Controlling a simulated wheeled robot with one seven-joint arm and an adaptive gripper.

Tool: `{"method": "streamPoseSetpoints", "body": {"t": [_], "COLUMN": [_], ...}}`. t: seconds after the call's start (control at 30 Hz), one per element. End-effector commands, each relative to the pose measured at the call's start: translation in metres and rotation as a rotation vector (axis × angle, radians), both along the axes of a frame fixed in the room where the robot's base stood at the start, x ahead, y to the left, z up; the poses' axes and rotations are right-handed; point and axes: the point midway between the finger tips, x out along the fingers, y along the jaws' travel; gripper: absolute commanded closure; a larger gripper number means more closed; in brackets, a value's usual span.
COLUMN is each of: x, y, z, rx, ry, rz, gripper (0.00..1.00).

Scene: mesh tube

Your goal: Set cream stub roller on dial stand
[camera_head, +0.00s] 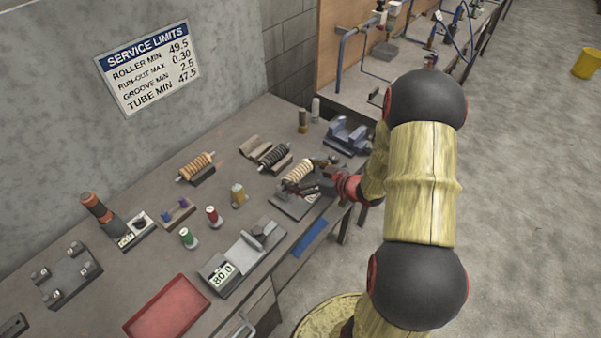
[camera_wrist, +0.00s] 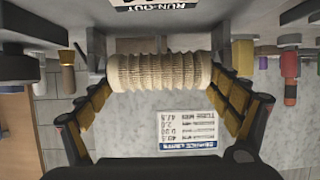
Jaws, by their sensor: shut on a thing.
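The cream stub roller (camera_wrist: 160,72), ribbed all round, lies crosswise between the fingers of my gripper (camera_wrist: 162,84) in the wrist view. My gripper is shut on it. In the head view the cream roller (camera_head: 298,172) is just above a grey stand with a flat base (camera_head: 295,207), apparently the dial stand. A plate lettered RUN-OUT (camera_wrist: 170,4) shows at the top of the wrist view beyond the roller. My gripper (camera_head: 318,178) reaches in from the right and covers part of the stand. I cannot tell whether the roller touches the stand's supports.
A tan roller (camera_head: 196,166) and a dark ribbed roller (camera_head: 273,155) lie on cradles to the left and behind. A blue vise (camera_head: 346,135) stands close by. A display gauge (camera_head: 225,275), red tray (camera_head: 167,308) and small bottles occupy the bench's front left.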

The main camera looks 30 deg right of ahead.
Motion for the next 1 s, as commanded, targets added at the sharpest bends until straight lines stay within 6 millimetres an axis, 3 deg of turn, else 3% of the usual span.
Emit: {"method": "streamPoseSetpoints", "body": {"t": [1.0], "x": [-0.0005], "y": [0.0009], "z": [-0.0054], "rx": [0.000], "ry": [0.001], "rz": [0.002], "gripper": [0.47]}}
